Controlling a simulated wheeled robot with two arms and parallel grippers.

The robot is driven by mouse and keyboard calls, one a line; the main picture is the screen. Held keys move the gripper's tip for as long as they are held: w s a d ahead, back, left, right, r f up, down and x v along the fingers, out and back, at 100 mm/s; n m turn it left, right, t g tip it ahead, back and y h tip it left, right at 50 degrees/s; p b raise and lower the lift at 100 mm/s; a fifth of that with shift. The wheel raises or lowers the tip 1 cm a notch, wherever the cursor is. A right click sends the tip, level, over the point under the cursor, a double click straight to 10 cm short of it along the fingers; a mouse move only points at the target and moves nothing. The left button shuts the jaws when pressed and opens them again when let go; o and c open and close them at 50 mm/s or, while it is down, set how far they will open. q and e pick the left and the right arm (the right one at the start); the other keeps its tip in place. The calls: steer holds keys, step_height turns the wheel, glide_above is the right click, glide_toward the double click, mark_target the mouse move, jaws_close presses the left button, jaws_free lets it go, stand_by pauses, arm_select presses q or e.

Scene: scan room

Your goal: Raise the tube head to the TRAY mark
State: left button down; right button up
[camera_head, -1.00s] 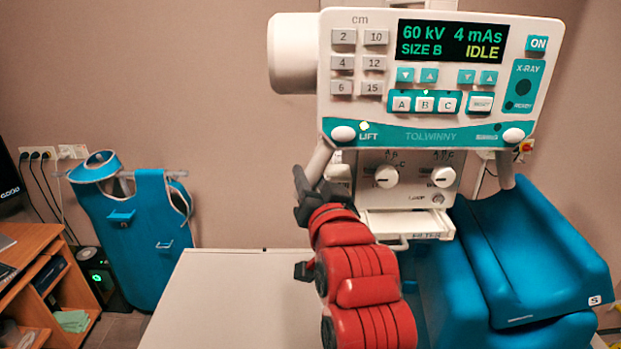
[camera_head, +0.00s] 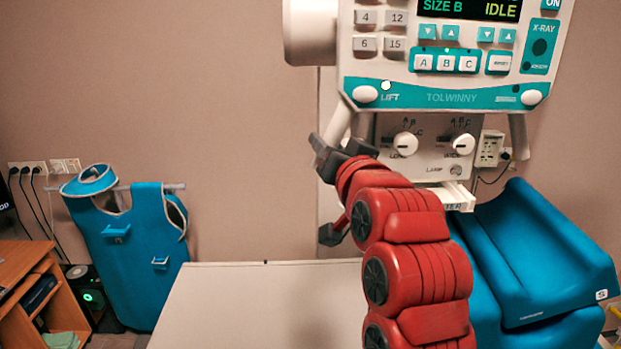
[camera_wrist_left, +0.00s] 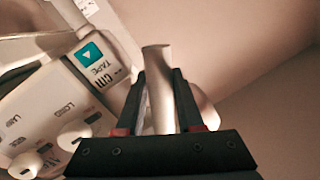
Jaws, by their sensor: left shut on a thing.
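The tube head's control panel (camera_head: 440,97) is at the upper right of the head view, its top cut off. Its display (camera_head: 470,8) reads SIZE B and IDLE. A grey handle bar (camera_head: 340,120) hangs below the panel's left corner, beside the LIFT label. My left gripper (camera_head: 338,152) is shut on this bar. The wrist view shows the bar (camera_wrist_left: 158,90) between the two fingers. No TRAY mark is readable. My right gripper is out of view.
A pale table (camera_head: 260,305) lies below, clear where visible. Blue cushioned blocks (camera_head: 540,250) stand at right, partly behind my red arm. A blue apron (camera_head: 135,245) hangs at left near a wooden desk (camera_head: 25,275). The wall space between apron and arm is free.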

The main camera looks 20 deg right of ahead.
arm_select(q)
step_height(320, 180, up, 8)
steer(key=shift+f+b, duration=0.25)
steer(key=shift+b, duration=0.05)
steer(key=c, duration=0.8)
jaws_free()
steer(key=shift+c, duration=0.2)
